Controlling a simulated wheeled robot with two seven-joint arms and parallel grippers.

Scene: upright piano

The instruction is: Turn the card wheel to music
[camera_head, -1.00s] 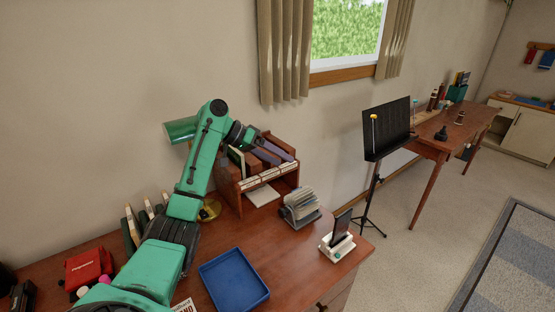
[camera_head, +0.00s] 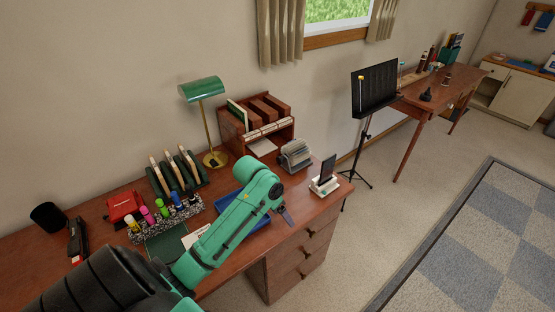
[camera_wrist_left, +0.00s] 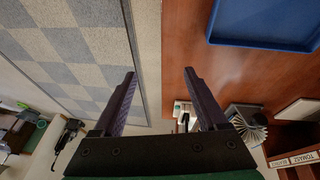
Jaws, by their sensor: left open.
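The card wheel (camera_head: 295,154), a rotary file with a fan of pale cards, stands on the wooden desk in front of the wooden sorter. Its tab lettering is too small to read. It also shows in the left wrist view (camera_wrist_left: 248,125), just beyond the right finger. My left gripper (camera_head: 285,215) is near the desk's front edge, in front of the wheel and apart from it. In the left wrist view its two fingers (camera_wrist_left: 158,75) are spread with nothing between them. My right gripper is in neither view.
A blue tray (camera_head: 226,200) lies partly behind my left arm. A white stand with a dark upright panel (camera_head: 324,183) is right of the wheel. The wooden sorter (camera_head: 231,125) and green lamp (camera_head: 202,90) are behind. A music stand (camera_head: 374,90) stands beyond the desk.

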